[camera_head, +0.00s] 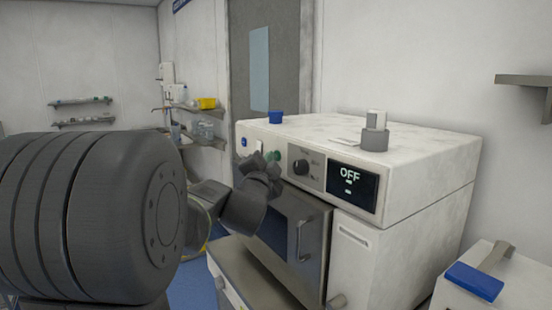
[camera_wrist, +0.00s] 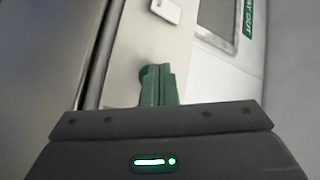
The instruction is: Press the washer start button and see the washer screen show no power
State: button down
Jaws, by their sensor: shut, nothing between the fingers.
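The washer (camera_head: 420,150) is a white box-shaped machine with a front control panel. Its dark screen (camera_head: 353,184) reads "OFF" in the head view. A green round button (camera_head: 276,156) shows on the panel, left of the dial, partly hidden by my gripper (camera_head: 262,161). My gripper is shut and empty, with its fingertips right at the green button. In the wrist view the closed fingers (camera_wrist: 160,84) overlap the green button (camera_wrist: 145,76). I cannot tell whether they touch it or whether it is pushed in.
A door handle (camera_head: 303,240) sticks out below. A blue cap (camera_head: 276,117) and a grey-white cylinder (camera_head: 375,132) stand on top. A blue-topped item (camera_head: 474,282) is at lower right.

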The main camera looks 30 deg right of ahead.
jog(key=shift+d, duration=0.1)
jog(key=shift+a, duration=0.2)
jog(key=shift+s+a, duration=0.1)
jog(key=shift+a, duration=0.5)
jog(key=a+p, duration=0.1)
jog(key=a, duration=0.4)
jog(key=shift+s+p, duration=0.2)
jog(key=shift+p, duration=0.1)
dwell(0.7)
